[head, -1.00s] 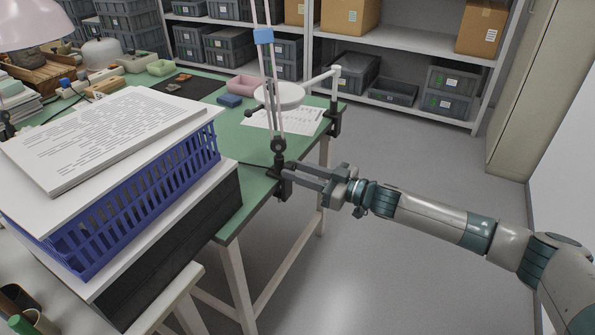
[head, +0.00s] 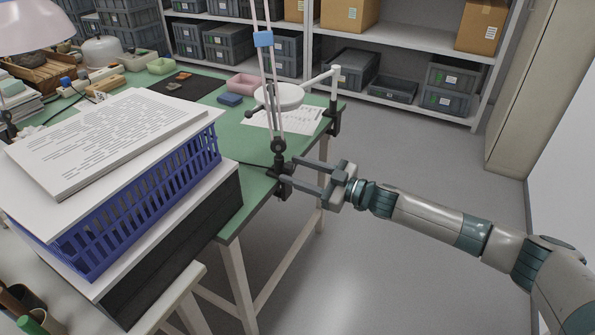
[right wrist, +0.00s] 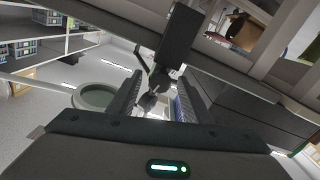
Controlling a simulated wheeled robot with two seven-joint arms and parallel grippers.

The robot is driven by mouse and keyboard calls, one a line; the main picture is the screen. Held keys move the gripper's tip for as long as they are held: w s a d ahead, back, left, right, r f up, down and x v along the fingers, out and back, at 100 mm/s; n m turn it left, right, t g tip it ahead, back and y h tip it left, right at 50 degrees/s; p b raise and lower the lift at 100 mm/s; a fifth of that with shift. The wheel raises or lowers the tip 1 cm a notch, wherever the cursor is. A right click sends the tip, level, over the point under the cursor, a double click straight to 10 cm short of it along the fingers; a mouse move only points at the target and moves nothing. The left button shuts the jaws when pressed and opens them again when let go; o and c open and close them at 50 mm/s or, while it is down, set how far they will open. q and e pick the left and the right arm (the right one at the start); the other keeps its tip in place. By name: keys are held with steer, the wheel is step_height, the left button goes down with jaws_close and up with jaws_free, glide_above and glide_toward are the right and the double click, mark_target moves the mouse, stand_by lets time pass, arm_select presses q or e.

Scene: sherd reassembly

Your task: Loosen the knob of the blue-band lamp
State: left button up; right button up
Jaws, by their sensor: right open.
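The blue-band lamp (head: 264,38) stands at the right edge of the green table, its thin pale arm rising with a blue band on it. Its dark clamp (head: 279,166) grips the table edge. In the right wrist view the clamp (right wrist: 178,38) is a dark block, with a small dark knob (right wrist: 150,101) below it. My right gripper (head: 288,171) is open, its two fingers reaching the clamp from the right. In the right wrist view the knob shows between the spread fingers (right wrist: 154,100); contact cannot be told. My left gripper is out of view.
A blue basket (head: 150,195) topped with papers sits left of the clamp on a dark box. A white disc-headed lamp (head: 279,97) and a second clamp (head: 334,120) are behind. Shelves (head: 400,104) stand at the back. The floor at right is clear.

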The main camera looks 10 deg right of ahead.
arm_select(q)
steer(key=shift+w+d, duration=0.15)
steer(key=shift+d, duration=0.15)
arm_select(e)
steer(key=v, duration=1.7)
steer(key=shift+d, duration=0.15)
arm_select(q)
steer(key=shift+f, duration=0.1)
arm_select(e)
steer(key=shift+s, duration=0.1)
